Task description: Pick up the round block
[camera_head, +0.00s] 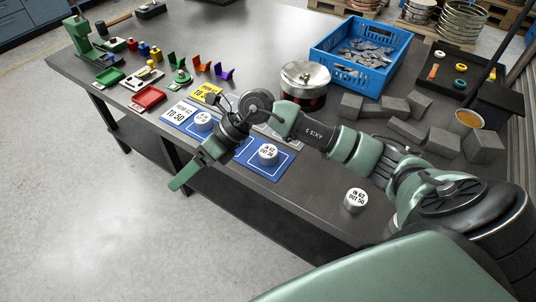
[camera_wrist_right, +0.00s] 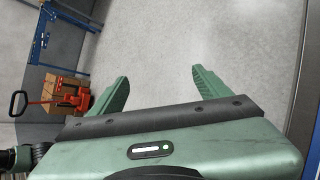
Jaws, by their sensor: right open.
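Several grey-white round blocks with printed labels are on the dark table. One round block (camera_head: 268,154) sits on a blue mat (camera_head: 283,170). Another round block (camera_head: 203,121) sits on a mat to the left, just behind my right gripper. A third round block (camera_head: 355,200) stands on bare table at the right, by my arm. My right gripper (camera_head: 190,172) hangs at the table's front edge, apart from the blocks. In the right wrist view its two green fingers (camera_wrist_right: 160,76) are spread and empty, with floor beyond. My left gripper is not in view.
A metal pot (camera_head: 305,82) and a blue crate (camera_head: 362,55) of metal pieces stand behind. Grey blocks (camera_head: 407,129) lie at the right. Red (camera_head: 148,97) and green (camera_head: 110,76) trays are at the left. An orange-red pallet truck (camera_wrist_right: 68,98) stands beyond the gripper.

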